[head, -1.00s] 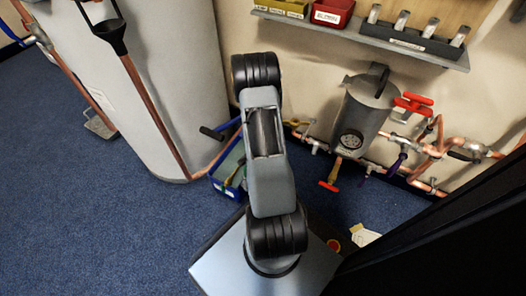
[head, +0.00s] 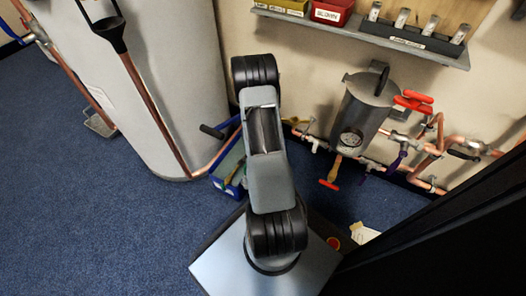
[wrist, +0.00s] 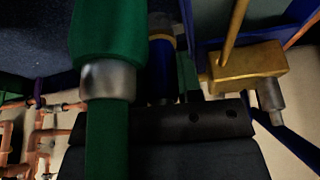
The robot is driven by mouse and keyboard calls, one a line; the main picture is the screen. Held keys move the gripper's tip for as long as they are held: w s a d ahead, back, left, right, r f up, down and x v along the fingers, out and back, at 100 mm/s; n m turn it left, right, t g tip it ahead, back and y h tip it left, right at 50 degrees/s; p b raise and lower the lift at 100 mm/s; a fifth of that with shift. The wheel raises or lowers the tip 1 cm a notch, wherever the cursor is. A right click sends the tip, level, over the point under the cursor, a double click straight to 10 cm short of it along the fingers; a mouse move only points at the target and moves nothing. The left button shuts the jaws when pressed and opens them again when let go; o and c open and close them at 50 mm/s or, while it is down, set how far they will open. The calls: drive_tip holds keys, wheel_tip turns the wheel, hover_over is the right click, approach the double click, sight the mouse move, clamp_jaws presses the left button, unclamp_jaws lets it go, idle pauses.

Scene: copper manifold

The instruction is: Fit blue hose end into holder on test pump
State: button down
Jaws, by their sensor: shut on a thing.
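The test pump shows in the head view as a blue trough (head: 218,184) with a black lever (head: 212,132), partly behind my arm. In the wrist view its brass block (wrist: 248,67) with an upright rod is at right. The blue hose end (wrist: 161,72) is a dark blue length with a grey metal part and a yellowish band, upper centre. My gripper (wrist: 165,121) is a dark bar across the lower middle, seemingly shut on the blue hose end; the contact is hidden. A thick green hose (wrist: 104,40) with a metal collar passes in front. I cannot make out the holder.
A grey cylinder (head: 158,75) stands left of the trough. Right of my arm, a grey canister (head: 362,105) and copper pipes (head: 435,150) with red and purple valve handles line the wall. A shelf (head: 390,42) with boxes is above. Blue carpet (head: 90,225) is open at left.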

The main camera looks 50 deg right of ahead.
drive_tip(key=c, duration=0.7)
unclamp_jaws()
drive_tip(key=p+v, duration=0.5)
drive_tip(key=v, duration=0.8)
drive_tip(key=shift+r, duration=0.35)
drive_tip(key=shift+a, duration=0.1)
